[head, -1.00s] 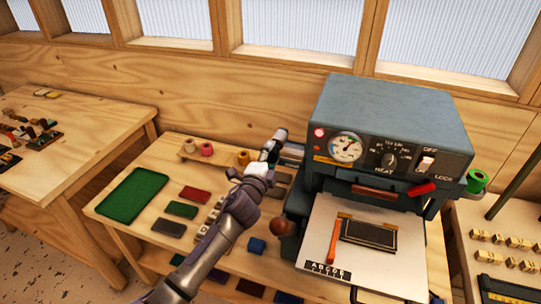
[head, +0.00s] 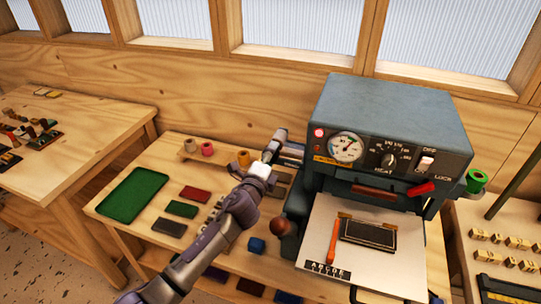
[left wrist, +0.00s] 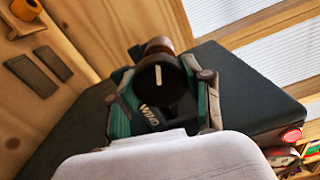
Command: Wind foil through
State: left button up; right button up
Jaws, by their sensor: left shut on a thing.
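The grey-blue foil press (head: 390,115) stands on the bench, with its dial and HEAT knob facing front. My left gripper (head: 288,150) is at the press's left side. In the left wrist view, the gripper (left wrist: 160,95) is shut on a dark round winding knob (left wrist: 158,80) with a white mark; the word WIND shows just below it. A green foil roll (head: 477,181) sits at the press's right side. A pink roll (head: 207,149) and an orange roll (head: 243,157) stand on a wooden rack left of the press. My right gripper is out of view.
A white plate (head: 315,225) with a dark block (head: 368,234) and an orange stick (head: 333,241) lies in front of the press. A green tray (head: 133,194) and several coloured pads lie on the bench to the left. Wooden letter blocks (head: 510,262) are at right.

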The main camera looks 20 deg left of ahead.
pick_arm(q)
jog(key=o, duration=1.2)
jog(key=shift+s, duration=0.15)
jog(key=s, duration=1.1)
jog(key=shift+s+a, duration=0.15)
jog(key=shift+s, duration=0.25)
